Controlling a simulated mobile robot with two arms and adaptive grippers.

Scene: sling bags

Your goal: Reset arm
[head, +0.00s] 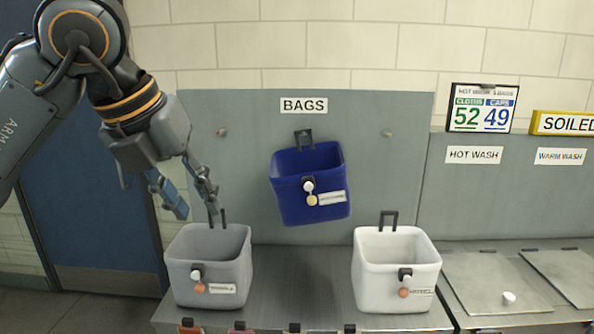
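My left gripper (191,196) hangs at the left with its fingers apart and empty, just above the grey bag (215,250). The grey bag stands on the metal counter and has a small black handle at its back. A blue bag (308,205) hangs tilted on the grey back panel under the BAGS sign. A white bag (388,285) stands on the counter to the right. Each bag has a tag and a clasp at its front. My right gripper is not in view.
The counter (303,285) is clear between the grey and white bags. Metal lids (490,283) lie to the right under the HOT WASH and WARM WASH labels. A number sign (481,108) and a yellow SOILED sign (565,123) stand above. A blue door (85,190) is behind my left arm.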

